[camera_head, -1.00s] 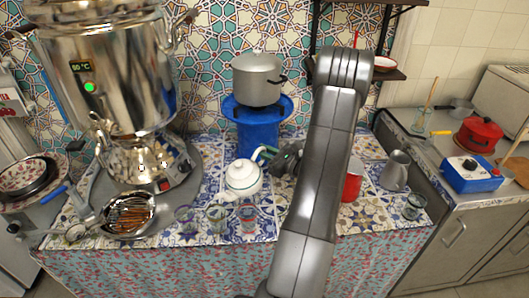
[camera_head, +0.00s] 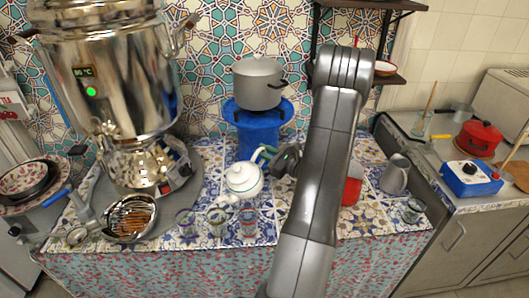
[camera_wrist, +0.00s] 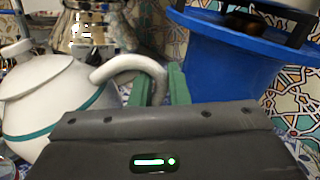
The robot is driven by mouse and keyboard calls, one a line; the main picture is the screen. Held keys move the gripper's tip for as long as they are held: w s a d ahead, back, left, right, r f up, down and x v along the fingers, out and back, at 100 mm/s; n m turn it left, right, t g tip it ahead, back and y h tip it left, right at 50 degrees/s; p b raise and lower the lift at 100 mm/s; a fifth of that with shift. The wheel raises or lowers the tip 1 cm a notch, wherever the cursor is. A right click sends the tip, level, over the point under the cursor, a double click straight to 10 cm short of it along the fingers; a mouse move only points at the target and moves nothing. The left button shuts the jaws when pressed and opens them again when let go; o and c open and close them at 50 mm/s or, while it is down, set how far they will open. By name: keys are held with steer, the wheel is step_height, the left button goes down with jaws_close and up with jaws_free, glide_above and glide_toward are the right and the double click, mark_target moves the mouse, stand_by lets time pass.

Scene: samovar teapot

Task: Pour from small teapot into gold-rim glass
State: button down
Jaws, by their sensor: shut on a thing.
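The small white teapot (camera_head: 243,181) with a teal band is tilted, its spout toward the lower left, near the small glasses. My gripper (camera_head: 266,154) is at its right, shut on its handle. In the wrist view, the teapot (camera_wrist: 50,105) leans at the left and its curved handle passes between the green fingers of my gripper (camera_wrist: 158,84). Three small glasses stand in a row at the front of the table: a left one (camera_head: 186,222), a middle one (camera_head: 217,221) and a right one (camera_head: 248,221). I cannot tell which has the gold rim. No stream of liquid is visible.
A large samovar (camera_head: 130,90) stands at the left, with a strainer pan (camera_head: 148,208) before it. A blue stand (camera_head: 258,138) with a grey pot (camera_head: 258,84) is behind the teapot. A red can (camera_head: 352,186), grey pitcher (camera_head: 396,174) and another glass (camera_head: 411,211) are at the right.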

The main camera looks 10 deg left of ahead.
steer(key=shift+s+a+r+n+p, duration=0.15)
steer(key=shift+r+n+p, duration=0.15)
steer(key=shift+r, duration=0.4)
steer(key=shift+s+a+r+n+p, duration=0.1)
steer(key=shift+s+r+n+p, duration=0.1)
steer(key=shift+r+n, duration=0.35)
steer(key=shift+s+a+r+n+b, duration=0.15)
steer(key=shift+r+n+b, duration=0.3)
steer(key=shift+r, duration=0.45)
stand_by(4.8)
steer(key=shift+f, duration=0.1)
stand_by(0.5)
